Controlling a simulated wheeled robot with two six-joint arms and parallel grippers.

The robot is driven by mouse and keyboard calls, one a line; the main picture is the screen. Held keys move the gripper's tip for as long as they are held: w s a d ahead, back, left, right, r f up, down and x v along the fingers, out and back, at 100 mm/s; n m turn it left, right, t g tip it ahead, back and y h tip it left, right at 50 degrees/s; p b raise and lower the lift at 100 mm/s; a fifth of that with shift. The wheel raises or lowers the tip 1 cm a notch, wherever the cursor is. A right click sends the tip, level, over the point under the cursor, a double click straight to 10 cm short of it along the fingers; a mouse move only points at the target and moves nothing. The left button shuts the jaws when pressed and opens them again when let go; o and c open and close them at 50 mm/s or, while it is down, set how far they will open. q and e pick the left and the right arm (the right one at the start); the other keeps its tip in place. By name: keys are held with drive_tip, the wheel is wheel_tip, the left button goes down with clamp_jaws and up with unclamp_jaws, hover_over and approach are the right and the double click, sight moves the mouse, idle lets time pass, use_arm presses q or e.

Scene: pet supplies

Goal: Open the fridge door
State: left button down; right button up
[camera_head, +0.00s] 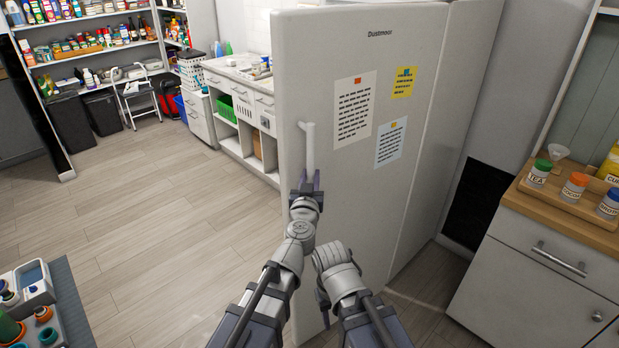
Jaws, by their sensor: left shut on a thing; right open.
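The white fridge door (400,75) stands upright in the middle of the head view, with notes on its front. Its white vertical handle (310,145) is near the door's left edge. My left gripper (306,183) is shut on the lower part of this handle. My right gripper (322,298) is open and empty, below the left one and in front of the lower door. My arms hide part of the lower door. No fridge interior shows, and I cannot tell whether the door is ajar.
Clear wood floor (170,215) lies left of the door. A counter with baskets (245,108) stands behind it. At the right, a cabinet (545,270) bears a wooden tray (548,193) of jars. A grey surface with small items (68,300) is at the lower left.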

use_arm(q)
drive_tip(key=shift+d, duration=0.1)
drive_tip(key=c, duration=0.7)
unclamp_jaws()
